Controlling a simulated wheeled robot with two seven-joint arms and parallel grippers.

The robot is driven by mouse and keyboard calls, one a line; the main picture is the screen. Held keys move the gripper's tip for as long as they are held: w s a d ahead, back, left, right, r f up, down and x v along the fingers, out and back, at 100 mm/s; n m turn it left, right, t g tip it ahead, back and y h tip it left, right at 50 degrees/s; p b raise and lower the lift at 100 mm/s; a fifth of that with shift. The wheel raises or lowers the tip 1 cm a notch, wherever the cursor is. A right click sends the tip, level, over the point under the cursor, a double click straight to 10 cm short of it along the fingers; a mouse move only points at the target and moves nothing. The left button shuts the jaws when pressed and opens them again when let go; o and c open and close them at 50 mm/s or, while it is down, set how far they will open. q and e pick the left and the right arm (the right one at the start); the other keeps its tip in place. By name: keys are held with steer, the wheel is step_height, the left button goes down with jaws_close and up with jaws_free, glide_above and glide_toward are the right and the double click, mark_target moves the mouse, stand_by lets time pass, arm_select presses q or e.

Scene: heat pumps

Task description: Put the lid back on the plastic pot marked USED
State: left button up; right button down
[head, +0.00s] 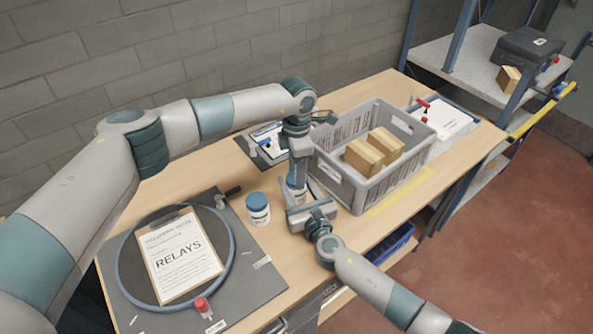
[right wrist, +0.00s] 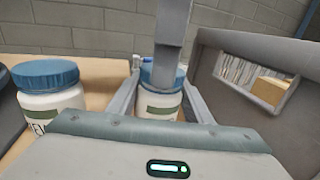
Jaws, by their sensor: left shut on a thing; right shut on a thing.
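A white plastic pot (right wrist: 158,106) with a green label band stands between the fingers of my right gripper (head: 300,202), which is shut on its body. A blue lid (right wrist: 150,75) is at the top of this pot. My left gripper (head: 298,174) comes down from above and is shut on the lid; its finger hides part of lid and pot in the right wrist view. I cannot tell whether the lid is fully seated. A second white pot (head: 258,212) with a blue lid stands to the left; it also shows in the right wrist view (right wrist: 52,100).
A grey crate (head: 355,195) with cardboard boxes (head: 364,157) stands close to the right of the held pot. A dark mat (head: 262,285) with a round plate and a RELAYS clipboard (head: 178,258) lies at left. Another clipboard (head: 268,140) lies behind the pots.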

arm_select(q)
steer(key=m, duration=1.4)
steer(key=shift+s+m, duration=0.1)
steer(key=shift+m, duration=0.3)
steer(key=m, duration=0.7)
steer(key=shift+a, duration=0.15)
steer(key=m, duration=0.7)
steer(key=o, duration=1)
steer(key=shift+r, duration=0.1)
steer(key=shift+r, duration=2.15)
